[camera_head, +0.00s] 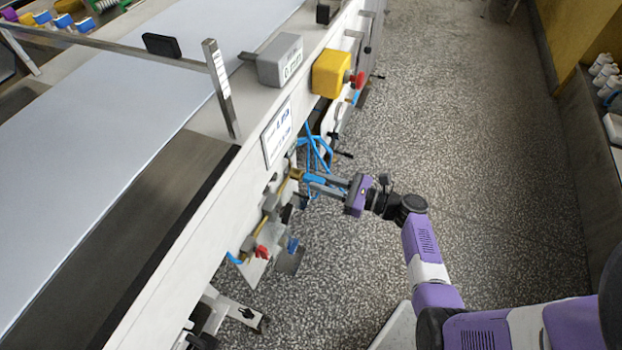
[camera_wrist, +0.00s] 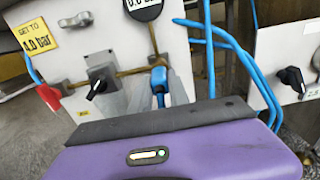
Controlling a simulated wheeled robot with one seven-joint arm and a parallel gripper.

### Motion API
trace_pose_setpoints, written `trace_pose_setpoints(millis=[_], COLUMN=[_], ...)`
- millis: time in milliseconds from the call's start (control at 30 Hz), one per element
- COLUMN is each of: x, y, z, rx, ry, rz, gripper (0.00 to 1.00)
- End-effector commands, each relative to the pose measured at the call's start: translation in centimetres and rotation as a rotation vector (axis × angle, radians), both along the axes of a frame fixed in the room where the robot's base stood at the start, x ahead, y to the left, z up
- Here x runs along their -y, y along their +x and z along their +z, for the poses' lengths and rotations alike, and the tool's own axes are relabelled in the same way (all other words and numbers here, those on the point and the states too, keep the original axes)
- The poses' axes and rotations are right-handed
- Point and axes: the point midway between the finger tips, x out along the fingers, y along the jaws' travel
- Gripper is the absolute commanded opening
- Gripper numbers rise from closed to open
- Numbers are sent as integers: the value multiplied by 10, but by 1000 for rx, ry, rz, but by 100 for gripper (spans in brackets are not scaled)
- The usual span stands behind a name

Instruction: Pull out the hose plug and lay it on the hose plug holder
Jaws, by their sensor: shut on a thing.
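The blue hose plug (camera_wrist: 158,80) shows in the wrist view, between the two grey fingers of my gripper (camera_wrist: 157,92). Its upper end meets a brass pipe fitting (camera_wrist: 154,60) on the pale panel. It looks in line with the fitting, but I cannot tell how deep it sits. In the head view my gripper (camera_head: 318,184) reaches left to the machine's side, shut on the blue plug (camera_head: 316,178) beside the brass fitting (camera_head: 296,173). The fingers partly hide the plug. I cannot make out the hose plug holder for certain in either view.
Blue hoses (camera_wrist: 228,42) loop to the right of my gripper. The conveyor machine (camera_head: 190,245) stands left. The speckled floor (camera_head: 450,110) is clear on the right.

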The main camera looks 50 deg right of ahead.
Motion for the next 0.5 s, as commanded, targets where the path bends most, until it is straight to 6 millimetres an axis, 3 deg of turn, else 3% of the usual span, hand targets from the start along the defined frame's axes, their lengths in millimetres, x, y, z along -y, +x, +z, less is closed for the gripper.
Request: trace_pose_setpoints(millis=[500], x=[7], y=[-18], z=[1], rx=[1], ry=[1], rz=[-2], gripper=[0])
